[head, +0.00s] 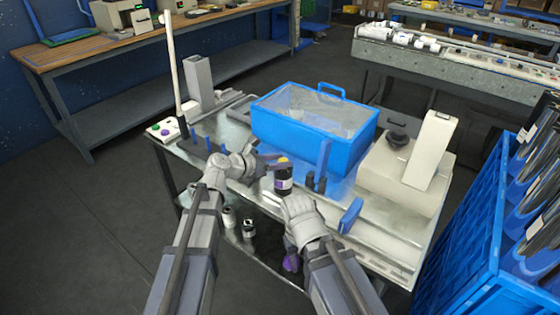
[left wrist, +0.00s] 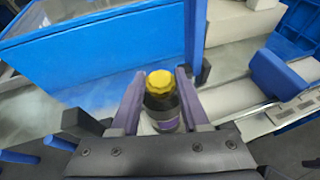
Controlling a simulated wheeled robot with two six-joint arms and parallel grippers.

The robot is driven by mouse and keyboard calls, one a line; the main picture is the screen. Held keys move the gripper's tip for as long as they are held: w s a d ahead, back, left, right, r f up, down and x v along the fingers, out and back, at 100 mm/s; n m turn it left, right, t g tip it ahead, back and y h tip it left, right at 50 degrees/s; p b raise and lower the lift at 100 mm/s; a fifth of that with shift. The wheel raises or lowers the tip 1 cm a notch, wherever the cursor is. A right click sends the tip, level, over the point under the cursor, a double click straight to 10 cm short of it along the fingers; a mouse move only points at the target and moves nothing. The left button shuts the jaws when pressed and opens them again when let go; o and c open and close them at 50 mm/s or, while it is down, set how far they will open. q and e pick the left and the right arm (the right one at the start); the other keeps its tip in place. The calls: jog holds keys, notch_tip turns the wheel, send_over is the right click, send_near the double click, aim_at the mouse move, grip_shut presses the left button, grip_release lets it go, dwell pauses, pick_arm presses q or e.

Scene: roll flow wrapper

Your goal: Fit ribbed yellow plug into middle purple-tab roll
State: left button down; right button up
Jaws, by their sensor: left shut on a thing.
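The ribbed yellow plug (head: 283,160) is between the fingertips of my left gripper (head: 272,158). In the left wrist view the plug (left wrist: 160,82) shows as a yellow ribbed cap between the purple fingers (left wrist: 160,78). A black upright roll with a purple and white band (head: 284,179) stands directly below the plug, and the band also shows in the left wrist view (left wrist: 167,124). I cannot tell whether the plug is seated in it. My right gripper (head: 297,205) is just in front of the roll; its fingertips are not clear.
A blue bin (head: 330,150) stands behind the roll, with a beige machine (head: 405,175) to its right. Blue posts and a blue plate (head: 350,215) stand on the bench. Small black-and-white items (head: 249,228) sit below the bench edge. A blue crate (head: 455,255) is at far right.

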pick_arm(q)
jog(key=shift+f+b, duration=0.65)
jog(key=shift+b, duration=0.05)
dwell(0.6)
jog(key=c, duration=0.7)
grip_release()
jog(key=shift+r, duration=0.1)
jog(key=shift+p+v, duration=2.2)
jog(key=shift+v, duration=3.3)
jog(key=shift+d, duration=0.1)
